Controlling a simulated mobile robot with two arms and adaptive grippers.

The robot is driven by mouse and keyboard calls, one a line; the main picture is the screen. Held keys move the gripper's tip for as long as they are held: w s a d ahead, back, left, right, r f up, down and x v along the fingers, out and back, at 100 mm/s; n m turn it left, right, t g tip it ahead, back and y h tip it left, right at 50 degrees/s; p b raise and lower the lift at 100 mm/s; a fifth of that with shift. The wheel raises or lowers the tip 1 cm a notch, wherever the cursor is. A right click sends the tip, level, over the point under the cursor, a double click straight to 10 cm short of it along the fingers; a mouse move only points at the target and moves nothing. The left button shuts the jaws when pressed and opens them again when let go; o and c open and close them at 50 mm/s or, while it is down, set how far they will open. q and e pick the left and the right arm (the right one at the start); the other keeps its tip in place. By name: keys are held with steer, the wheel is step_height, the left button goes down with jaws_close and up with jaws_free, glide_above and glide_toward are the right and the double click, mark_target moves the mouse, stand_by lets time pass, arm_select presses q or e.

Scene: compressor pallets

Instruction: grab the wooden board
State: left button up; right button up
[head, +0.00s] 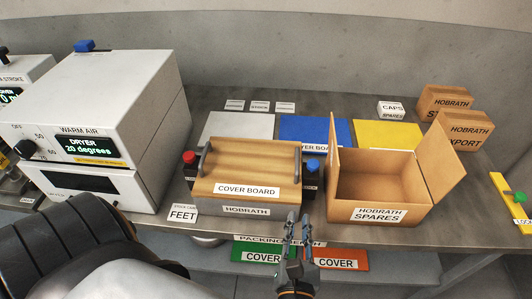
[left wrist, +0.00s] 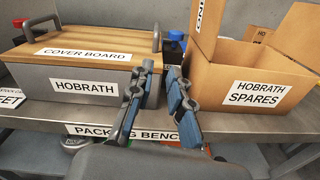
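The wooden board (head: 248,170), labelled COVER BOARD, lies flat on top of a grey HOBRATH box (head: 290,207). It has a dark upright handle at each end. In the left wrist view the board (left wrist: 100,40) is at the upper left, with the grey box (left wrist: 40,85) under it. My left gripper (head: 298,216) is in front of the bench, at the box's front right corner, below the board's level and apart from it. In the left wrist view its fingers (left wrist: 160,68) have a gap between the tips, with nothing held. My right gripper does not show.
An open cardboard SPARES box (head: 350,212) with raised flaps stands just right of the board. A white dryer (head: 110,110) stands at left. Green (head: 250,254) and orange (head: 340,260) COVER panels lie below the bench edge.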

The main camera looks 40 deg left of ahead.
mark_target(297, 175)
arm_select(q)
steer(key=w+a, duration=0.1)
steer(key=w+a+r, duration=0.1)
steer(key=w+a, duration=0.1)
steer(key=shift+w+r+p, duration=0.2)
steer(key=shift+p, duration=0.2)
steer(key=x, duration=0.4)
steer(key=shift+w+p, duration=0.25)
steer(key=shift+p, duration=0.15)
steer(key=shift+w+a, duration=0.2)
steer(key=shift+w, duration=0.05)
steer(key=p+x, duration=0.1)
steer(key=x, duration=0.3)
steer(key=shift+w+r+p, duration=0.1)
steer(key=shift+w+p, duration=0.05)
steer(key=shift+p, duration=0.15)
steer(key=shift+w+a, duration=0.25)
steer(key=shift+w, duration=0.05)
steer(key=shift+s, duration=0.1)
steer(key=shift+c, duration=0.5)
steer(key=shift+d, duration=0.1)
jaws_close()
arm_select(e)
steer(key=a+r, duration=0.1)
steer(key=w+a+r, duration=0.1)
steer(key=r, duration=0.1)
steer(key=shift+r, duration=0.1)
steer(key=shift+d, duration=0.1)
